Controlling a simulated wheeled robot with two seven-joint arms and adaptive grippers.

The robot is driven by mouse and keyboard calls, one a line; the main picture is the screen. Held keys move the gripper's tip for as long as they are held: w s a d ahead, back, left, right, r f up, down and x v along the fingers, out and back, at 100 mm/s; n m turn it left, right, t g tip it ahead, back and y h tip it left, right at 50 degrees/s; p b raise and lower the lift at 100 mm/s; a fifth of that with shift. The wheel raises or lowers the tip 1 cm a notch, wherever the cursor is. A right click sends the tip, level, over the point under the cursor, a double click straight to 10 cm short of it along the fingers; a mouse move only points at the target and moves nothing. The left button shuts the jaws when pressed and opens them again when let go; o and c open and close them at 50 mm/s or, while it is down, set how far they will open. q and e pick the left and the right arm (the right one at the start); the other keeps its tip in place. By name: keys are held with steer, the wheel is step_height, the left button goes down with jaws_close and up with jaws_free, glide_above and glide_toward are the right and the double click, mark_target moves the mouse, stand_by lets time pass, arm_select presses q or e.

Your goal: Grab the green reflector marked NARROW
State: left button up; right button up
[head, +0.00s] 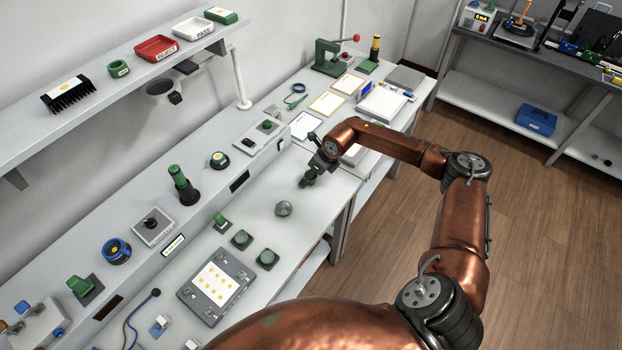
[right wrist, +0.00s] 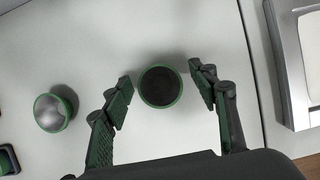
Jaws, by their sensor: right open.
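My right gripper (head: 312,172) is open over the work table in the head view. In the right wrist view its two fingers (right wrist: 160,80) stand on either side of a round, dark-centred piece with a green rim (right wrist: 161,87). A gap shows on both sides of that piece. A silvery, bowl-shaped reflector with a green rim (right wrist: 51,112) lies to the left in the right wrist view, outside the fingers; it also shows in the head view (head: 283,208). I cannot read a NARROW mark on either. My left gripper is not in view.
Small green parts on dark square bases (head: 241,239) and a grey board with yellow dots (head: 216,284) sit nearer on the table. A pale box-like thing (right wrist: 312,55) stands right of the gripper in the wrist view. A raised shelf (head: 150,235) runs along the back.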

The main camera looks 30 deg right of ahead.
steer(key=c, duration=0.8)
steer(key=shift+c, duration=1.2)
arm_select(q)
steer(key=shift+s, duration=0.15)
